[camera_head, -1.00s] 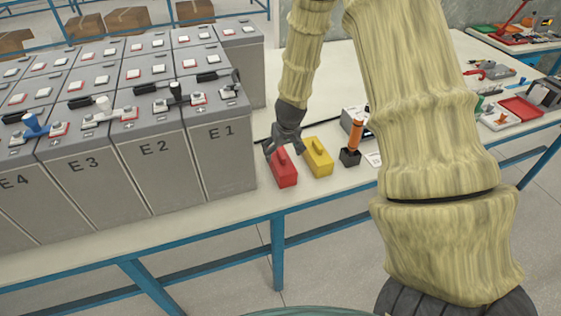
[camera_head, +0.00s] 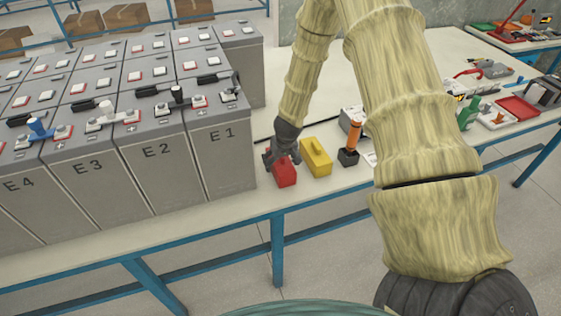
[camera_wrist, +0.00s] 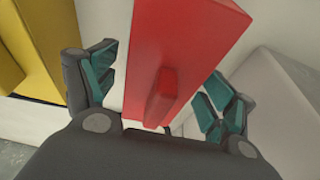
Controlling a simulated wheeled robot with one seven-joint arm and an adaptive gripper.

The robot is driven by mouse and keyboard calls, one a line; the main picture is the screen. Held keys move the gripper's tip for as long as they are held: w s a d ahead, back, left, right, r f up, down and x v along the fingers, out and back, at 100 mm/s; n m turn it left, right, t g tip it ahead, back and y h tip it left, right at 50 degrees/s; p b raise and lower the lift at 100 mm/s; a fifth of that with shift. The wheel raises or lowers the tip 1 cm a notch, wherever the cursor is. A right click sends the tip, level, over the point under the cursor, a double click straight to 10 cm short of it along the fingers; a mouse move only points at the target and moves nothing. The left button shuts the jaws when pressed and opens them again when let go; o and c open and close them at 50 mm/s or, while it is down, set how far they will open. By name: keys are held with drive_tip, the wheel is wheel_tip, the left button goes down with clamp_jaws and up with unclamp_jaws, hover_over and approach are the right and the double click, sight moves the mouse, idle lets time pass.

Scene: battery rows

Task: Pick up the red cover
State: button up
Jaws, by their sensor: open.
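The red cover (camera_head: 284,175) is a block with a raised handle on top. It stands on the table just right of the battery E1, in the head view. In the wrist view the red cover (camera_wrist: 186,50) fills the middle, with its handle between the fingers. My gripper (camera_head: 280,157) is over the red cover and hides part of its top. In the wrist view my gripper (camera_wrist: 160,95) is open, with one teal-padded finger on each side of the cover's handle.
A yellow cover (camera_head: 316,158) stands close to the right of the red one. It shows at the left of the wrist view (camera_wrist: 28,50). An orange-handled tool (camera_head: 354,136) in a black block stands farther right. Battery E1 (camera_head: 225,155) rises close on the left.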

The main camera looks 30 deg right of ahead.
drive_tip(key=shift+f, duration=0.15)
drive_tip(key=c, duration=1.1)
